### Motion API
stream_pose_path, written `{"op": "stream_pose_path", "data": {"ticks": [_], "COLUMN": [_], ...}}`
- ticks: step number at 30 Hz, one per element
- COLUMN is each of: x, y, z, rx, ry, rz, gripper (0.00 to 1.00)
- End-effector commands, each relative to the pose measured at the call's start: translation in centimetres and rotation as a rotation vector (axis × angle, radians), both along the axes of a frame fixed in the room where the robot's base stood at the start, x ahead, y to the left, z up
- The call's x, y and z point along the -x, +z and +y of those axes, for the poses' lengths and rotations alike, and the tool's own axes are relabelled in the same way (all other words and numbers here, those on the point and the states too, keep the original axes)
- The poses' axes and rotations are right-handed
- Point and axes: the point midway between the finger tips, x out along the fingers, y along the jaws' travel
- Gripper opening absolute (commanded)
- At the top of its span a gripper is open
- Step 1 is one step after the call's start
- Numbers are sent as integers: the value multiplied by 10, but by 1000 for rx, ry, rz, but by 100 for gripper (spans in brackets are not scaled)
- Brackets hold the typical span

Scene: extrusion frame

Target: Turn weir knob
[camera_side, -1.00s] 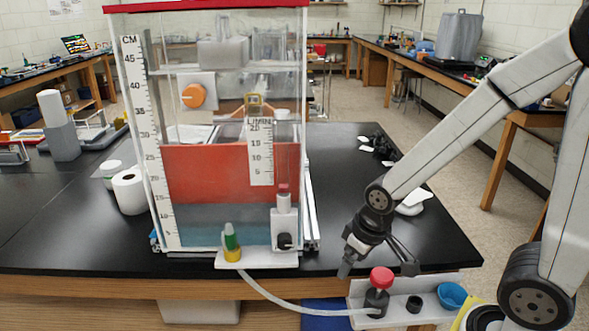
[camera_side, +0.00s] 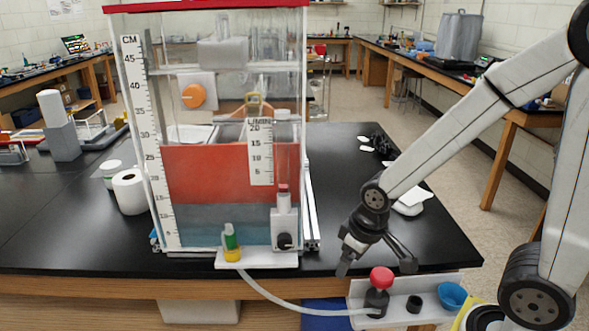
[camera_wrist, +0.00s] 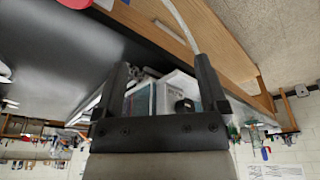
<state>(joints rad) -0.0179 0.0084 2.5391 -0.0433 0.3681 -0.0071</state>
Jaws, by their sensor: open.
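A clear tank (camera_side: 150,150) with red liquid over blue-grey liquid stands on the black bench. An orange round knob (camera_side: 193,95) sits on a white plate high on its front left. A black knob (camera_side: 284,241) sits on a white block at its lower right. I cannot tell which one is the weir knob. My gripper (camera_side: 376,266) is open and empty, to the right of the tank and well below the orange knob, touching neither knob. In the wrist view, the spread fingers (camera_wrist: 161,62) frame part of a white block and the black knob (camera_wrist: 184,105).
A red-capped dark valve (camera_side: 378,293) and a blue bowl (camera_side: 452,296) sit on a white tray just below my gripper. A pale hose (camera_side: 275,298) runs to it from the tank's front shelf (camera_side: 257,260). A white roll (camera_side: 129,191) stands left of the tank.

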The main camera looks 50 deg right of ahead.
Motion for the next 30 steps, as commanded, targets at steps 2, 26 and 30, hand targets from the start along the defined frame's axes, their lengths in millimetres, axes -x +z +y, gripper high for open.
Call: {"op": "stream_pose_path", "data": {"ticks": [2, 26, 30], "x": [-6, -150, -180], "y": [2, 100, 143], "z": [3, 76, 100], "rx": [27, 893, 1133], "ry": [62, 1083, 1148], "rz": [5, 10, 36], "gripper": [93, 93, 93]}}
